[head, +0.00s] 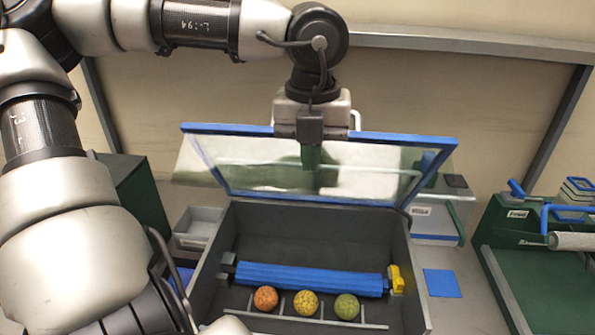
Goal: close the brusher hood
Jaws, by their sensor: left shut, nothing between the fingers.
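The brusher hood (400,187), a clear panel with a blue frame, stands raised and tilted open at the back of the grey brusher box (405,245). Inside the box are a blue roller brush (310,279) and three fruits in a row: an orange one (266,299), a yellow one (306,304) and a green one (346,307). My left gripper (311,163) points down at the hood's upper middle, with its fingers shut and empty. It overlaps the panel in the picture; I cannot tell whether it touches. My right gripper is not in view.
A yellow part (398,279) sits at the brush's right end. A blue square (442,283) lies right of the box. A green machine (545,275) with a pale roller stands at the far right. A small grey bin (198,226) is left of the box.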

